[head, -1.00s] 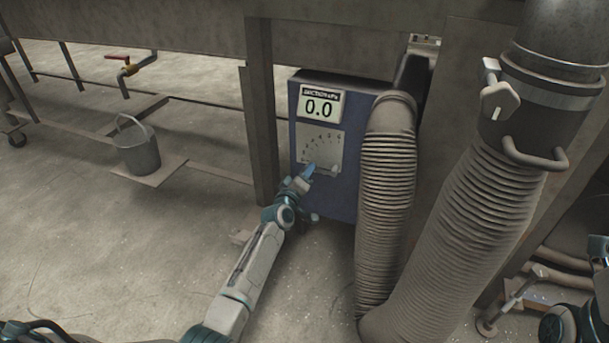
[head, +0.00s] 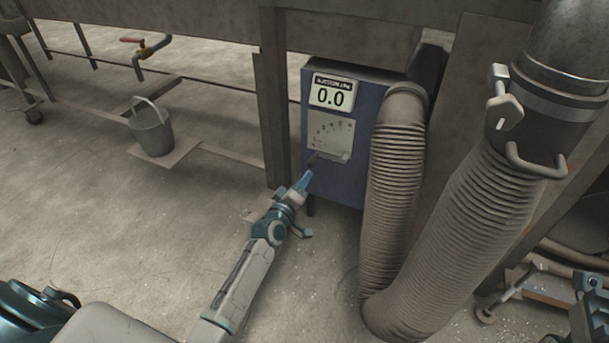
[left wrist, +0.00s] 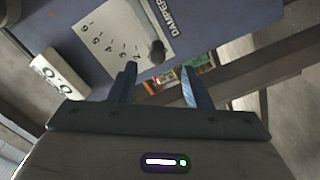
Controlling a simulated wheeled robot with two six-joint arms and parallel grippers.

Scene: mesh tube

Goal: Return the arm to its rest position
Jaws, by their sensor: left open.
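My left arm (head: 240,285) reaches in from the lower left of the head view. My left gripper (head: 306,176) is just in front of the lower part of the blue box (head: 345,190), below its dial plate (head: 334,135). In the left wrist view my left gripper (left wrist: 159,74) has its two blue fingers apart with nothing between them. The dark damper knob (left wrist: 157,52) stands beyond the fingertips, on the white plate numbered 1 to 6, and looks clear of them. Only part of my right arm (head: 588,300) shows at the right edge.
The box's display (head: 331,95) reads 0.0. A ribbed grey hose (head: 397,200) hangs just right of the box, with a thicker hose (head: 450,240) beside it. A metal post (head: 272,110) stands left of the box.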

